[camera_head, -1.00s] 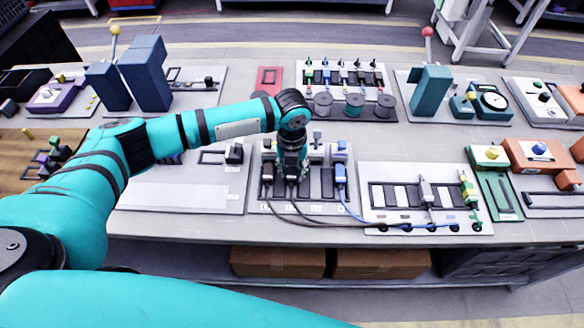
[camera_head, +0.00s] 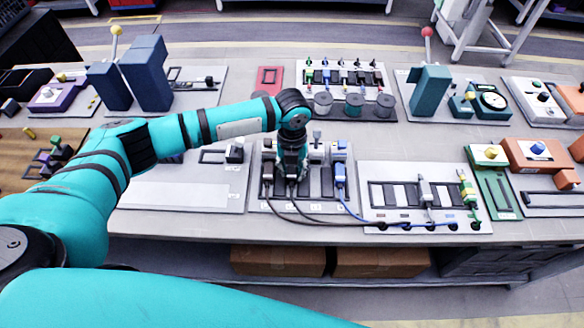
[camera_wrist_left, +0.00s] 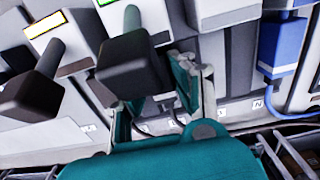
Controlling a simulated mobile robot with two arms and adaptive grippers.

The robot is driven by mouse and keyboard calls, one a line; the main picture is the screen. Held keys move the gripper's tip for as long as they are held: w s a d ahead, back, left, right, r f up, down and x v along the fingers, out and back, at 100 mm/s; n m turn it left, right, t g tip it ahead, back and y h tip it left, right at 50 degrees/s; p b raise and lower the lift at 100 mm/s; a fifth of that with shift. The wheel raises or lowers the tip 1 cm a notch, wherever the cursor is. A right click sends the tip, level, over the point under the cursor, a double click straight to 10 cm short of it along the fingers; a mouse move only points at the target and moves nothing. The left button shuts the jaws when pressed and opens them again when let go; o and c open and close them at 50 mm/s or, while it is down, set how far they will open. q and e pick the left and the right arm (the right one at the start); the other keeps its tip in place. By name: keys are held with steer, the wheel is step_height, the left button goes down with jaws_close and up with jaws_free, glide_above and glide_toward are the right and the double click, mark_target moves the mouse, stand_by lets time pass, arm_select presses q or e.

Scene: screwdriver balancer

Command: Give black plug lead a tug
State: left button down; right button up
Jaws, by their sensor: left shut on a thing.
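My left gripper (camera_head: 291,172) reaches down over the socket board (camera_head: 258,206), and the wrist and fingers cover part of it. It is shut on the black plug lead (camera_head: 292,182), whose cable runs down towards the board's front edge. In the left wrist view the two fingers (camera_wrist_left: 157,98) stand on either side of a dark part, mostly hidden behind a dark block (camera_wrist_left: 130,68). A blue plug (camera_head: 340,173) with a blue cable is to the right; it also shows in the left wrist view (camera_wrist_left: 283,45).
To the right is a white board (camera_head: 376,168) with a grey plug (camera_head: 425,190) and a green-yellow plug (camera_head: 467,188). Cables lie across the front of both boards. Behind stand grey spools (camera_head: 354,105). A mostly bare pale panel (camera_head: 178,192) is to the left.

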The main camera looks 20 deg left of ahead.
mark_target(292, 170)
arm_select(q)
steer(key=c, duration=1)
jaws_free()
steer(key=shift+c, duration=0.2)
step_height(292, 170, up, 12)
